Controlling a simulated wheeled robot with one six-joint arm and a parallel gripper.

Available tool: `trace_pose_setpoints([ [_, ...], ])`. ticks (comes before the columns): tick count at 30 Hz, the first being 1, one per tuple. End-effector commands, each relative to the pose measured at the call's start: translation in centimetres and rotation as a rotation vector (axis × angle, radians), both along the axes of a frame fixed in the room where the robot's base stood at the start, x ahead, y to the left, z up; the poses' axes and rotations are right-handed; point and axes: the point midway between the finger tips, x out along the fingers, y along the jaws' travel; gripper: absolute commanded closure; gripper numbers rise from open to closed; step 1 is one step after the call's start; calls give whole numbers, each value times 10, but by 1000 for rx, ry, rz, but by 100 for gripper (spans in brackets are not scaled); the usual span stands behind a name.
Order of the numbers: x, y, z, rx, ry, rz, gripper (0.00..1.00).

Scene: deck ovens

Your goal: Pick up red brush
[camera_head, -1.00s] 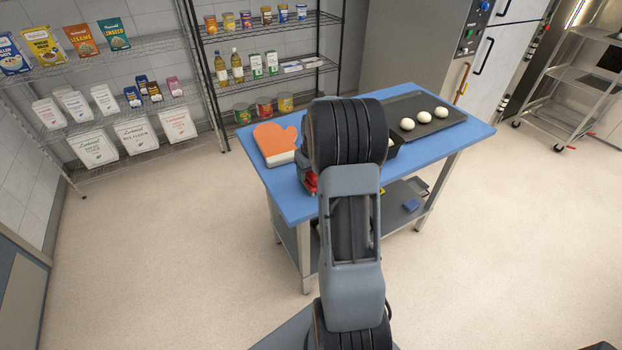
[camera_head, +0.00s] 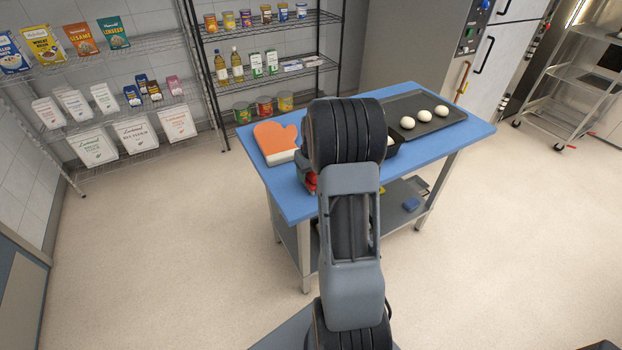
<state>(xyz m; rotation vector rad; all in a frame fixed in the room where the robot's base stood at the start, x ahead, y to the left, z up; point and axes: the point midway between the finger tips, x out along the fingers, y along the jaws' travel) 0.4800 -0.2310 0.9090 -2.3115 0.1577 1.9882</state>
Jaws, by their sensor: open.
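A small red thing (camera_head: 311,182), perhaps the red brush, shows at the front left edge of my arm, over the blue table top (camera_head: 290,199). Most of it is hidden, so its shape cannot be told. My gripper (camera_head: 304,167) is mostly hidden behind my arm; only a dark grey part shows, right beside the red thing. My gripper is open. Whether it touches the red thing cannot be seen.
An orange and white oven mitt (camera_head: 275,140) lies left of my arm. A dark tray (camera_head: 398,109) with pale dough balls lies right. Behind the arm is a partly hidden black container (camera_head: 392,149). A lower shelf (camera_head: 393,215) holds items. The surrounding floor is clear.

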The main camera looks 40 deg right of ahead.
Motion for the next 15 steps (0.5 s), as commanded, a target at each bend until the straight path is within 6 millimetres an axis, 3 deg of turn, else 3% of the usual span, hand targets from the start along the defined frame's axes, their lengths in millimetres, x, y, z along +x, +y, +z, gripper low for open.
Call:
trace_pose_setpoints([
  [6, 0, 0, 0, 0, 0, 0, 39],
  [15, 0, 0, 0, 0, 0, 0, 68],
])
